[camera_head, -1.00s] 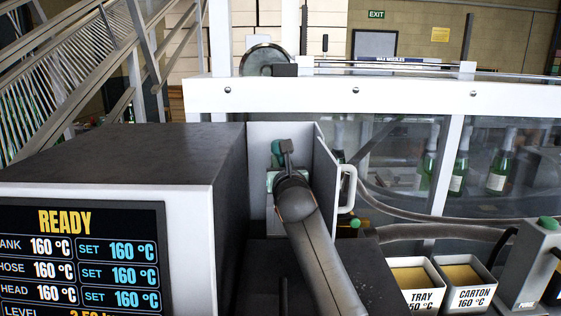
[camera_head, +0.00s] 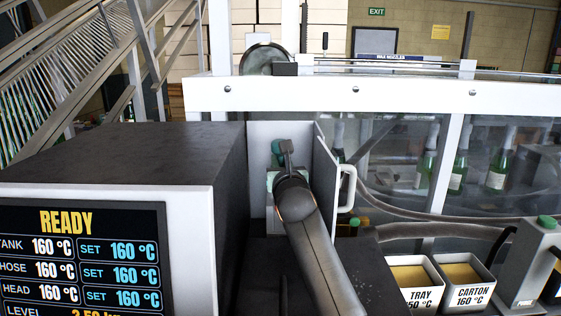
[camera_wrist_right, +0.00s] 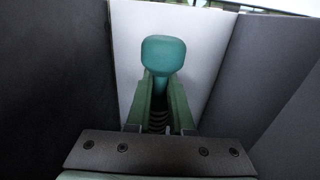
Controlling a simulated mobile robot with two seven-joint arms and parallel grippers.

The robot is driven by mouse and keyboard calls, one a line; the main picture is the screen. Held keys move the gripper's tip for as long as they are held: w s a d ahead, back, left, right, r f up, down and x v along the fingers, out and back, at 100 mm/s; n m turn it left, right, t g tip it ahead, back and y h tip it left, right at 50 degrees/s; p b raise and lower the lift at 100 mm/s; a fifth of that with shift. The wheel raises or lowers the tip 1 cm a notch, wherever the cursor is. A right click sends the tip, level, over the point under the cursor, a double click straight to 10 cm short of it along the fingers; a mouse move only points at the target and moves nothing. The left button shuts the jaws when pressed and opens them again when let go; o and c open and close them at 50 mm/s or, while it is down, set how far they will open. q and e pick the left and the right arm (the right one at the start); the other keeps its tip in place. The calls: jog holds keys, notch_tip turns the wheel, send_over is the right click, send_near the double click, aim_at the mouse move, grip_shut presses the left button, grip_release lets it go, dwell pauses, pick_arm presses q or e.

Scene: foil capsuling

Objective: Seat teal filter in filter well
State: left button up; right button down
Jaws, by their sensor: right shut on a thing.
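The teal filter shows in the right wrist view (camera_wrist_right: 163,55) as a rounded teal cap with a narrower stem below it. My right gripper (camera_wrist_right: 160,95) is shut on the filter, with one finger on each side of the stem. In the head view the teal filter (camera_head: 277,147) is a small patch beside the dark end of my right gripper (camera_head: 286,150), inside the white-walled recess beside the machine. The filter well is hidden from view, so I cannot tell how the filter sits relative to it. My left gripper is out of view.
The dark machine housing (camera_head: 130,150) with a READY screen (camera_head: 85,260) stands left of the recess. An open white door with a handle (camera_head: 347,188) bounds it on the right. TRAY (camera_head: 417,281) and CARTON (camera_head: 467,278) bins stand at lower right. Bottles (camera_head: 459,165) stand behind glass.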

jog(key=shift+f+b, duration=1.1)
jog(key=shift+f, duration=1.35)
jog(key=shift+f, duration=0.2)
jog(key=shift+s+f+b, duration=0.2)
jog(key=shift+f+b, duration=0.35)
jog(key=shift+f, duration=0.4)
jog(key=shift+s+d+f+b, duration=0.2)
jog(key=shift+s+f+b, duration=0.15)
jog(key=shift+f+b, duration=0.25)
jog(key=shift+w+r+p, duration=0.25)
jog(key=shift+r+p, duration=0.6)
jog(key=shift+p, duration=0.5)
jog(key=shift+w+a+r+p, duration=0.1)
jog(key=shift+w+r+p, duration=0.3)
jog(key=shift+r+p, duration=0.6)
jog(key=shift+r, duration=0.25)
